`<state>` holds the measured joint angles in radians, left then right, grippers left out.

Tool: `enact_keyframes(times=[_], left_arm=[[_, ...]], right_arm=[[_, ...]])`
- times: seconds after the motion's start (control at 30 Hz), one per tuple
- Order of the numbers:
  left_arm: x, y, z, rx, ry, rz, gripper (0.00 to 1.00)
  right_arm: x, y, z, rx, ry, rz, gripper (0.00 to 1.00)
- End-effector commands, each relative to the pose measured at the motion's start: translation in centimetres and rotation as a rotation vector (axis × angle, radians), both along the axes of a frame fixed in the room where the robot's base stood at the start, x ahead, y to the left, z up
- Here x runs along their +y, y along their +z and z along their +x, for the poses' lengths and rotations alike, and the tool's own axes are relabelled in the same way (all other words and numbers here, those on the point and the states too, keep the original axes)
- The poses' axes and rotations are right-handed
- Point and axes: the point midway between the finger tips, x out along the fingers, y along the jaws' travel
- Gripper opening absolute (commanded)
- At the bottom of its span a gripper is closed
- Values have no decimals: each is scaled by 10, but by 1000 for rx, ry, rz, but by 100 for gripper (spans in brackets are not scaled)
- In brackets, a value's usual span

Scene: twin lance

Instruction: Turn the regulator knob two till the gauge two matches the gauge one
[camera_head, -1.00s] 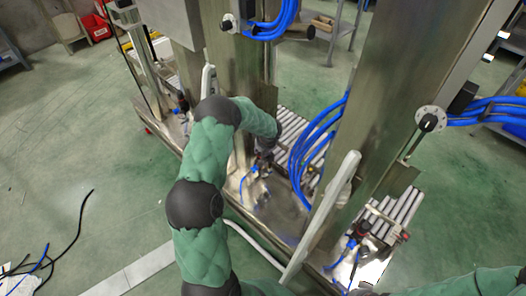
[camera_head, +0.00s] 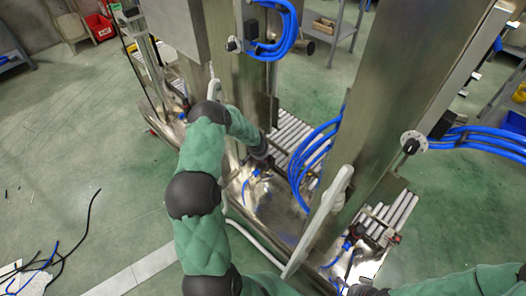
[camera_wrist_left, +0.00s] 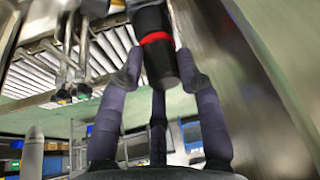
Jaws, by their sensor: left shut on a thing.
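In the left wrist view a black cylindrical knob (camera_wrist_left: 153,22) with a red band comes down from the top. My left gripper (camera_wrist_left: 161,73) is shut on its lower end, with its dark fingers around it. No gauge face can be made out in either view. My right arm enters at the bottom right of the head view; its dark end (camera_head: 368,290) is cut by the frame edge.
Blue hoses (camera_head: 312,160) hang close to the right of my left gripper. A pale rail (camera_head: 325,215) slants up in front of the base. Roller conveyors (camera_head: 395,215) lie behind.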

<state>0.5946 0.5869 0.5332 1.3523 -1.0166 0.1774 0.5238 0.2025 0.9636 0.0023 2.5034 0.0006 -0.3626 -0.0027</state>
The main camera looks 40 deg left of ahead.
Motion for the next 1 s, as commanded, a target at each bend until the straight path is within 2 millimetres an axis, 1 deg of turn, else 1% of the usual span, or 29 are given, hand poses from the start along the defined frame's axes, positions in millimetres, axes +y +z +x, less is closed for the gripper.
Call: enact_keyframes(times=[0.03,0.2,0.33,0.57,0.97,1.0], left_arm=[[10,11,3,-10,-8,10,3],[10,10,3,-11,-63,10,3],[10,8,4,-13,-93,11,3],[10,7,4,-15,-117,11,3],[10,7,6,-17,-122,13,3],[10,7,6,-17,-122,13,41]], right_arm=[[0,11,0,0,0,0,100],[0,26,0,0,0,0,100],[0,34,0,0,0,0,100],[0,39,0,0,0,0,100],[0,39,0,0,0,0,100],[0,39,0,0,0,0,100]])
